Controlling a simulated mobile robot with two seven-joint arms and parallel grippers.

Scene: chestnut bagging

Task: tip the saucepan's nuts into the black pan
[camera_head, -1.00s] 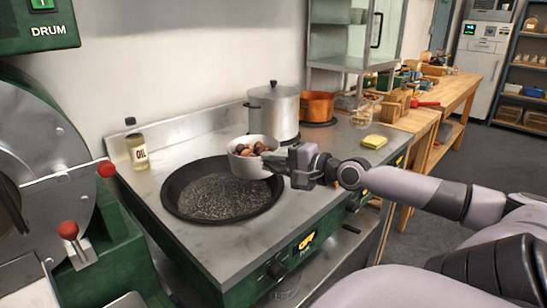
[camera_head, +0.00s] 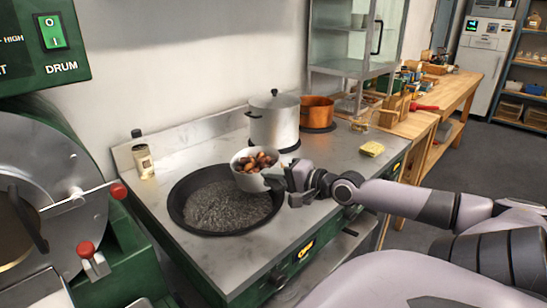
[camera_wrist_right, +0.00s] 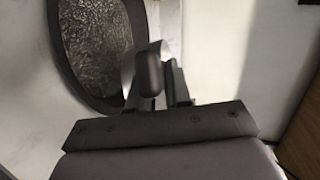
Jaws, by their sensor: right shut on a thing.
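The white saucepan (camera_head: 250,182) holds several brown nuts (camera_head: 256,162). It hangs over the back right part of the black pan (camera_head: 180,215), close to upright with its opening facing up. My right gripper (camera_head: 285,183) is shut on the saucepan's handle, to the right of the saucepan. The dark handle (camera_wrist_right: 149,73) also shows between the fingers in the right wrist view. The black pan (camera_wrist_right: 67,70) stands on the steel counter with dark grainy stuff in it and no nuts visible there. My left gripper is not in view.
A lidded steel pot (camera_head: 273,122) and a copper pot (camera_head: 317,112) stand behind on the counter (camera_head: 330,160). An oil bottle (camera_head: 143,160) is at the back left. A yellow sponge (camera_head: 372,149) lies at the right. A drum machine (camera_head: 45,190) stands at the left.

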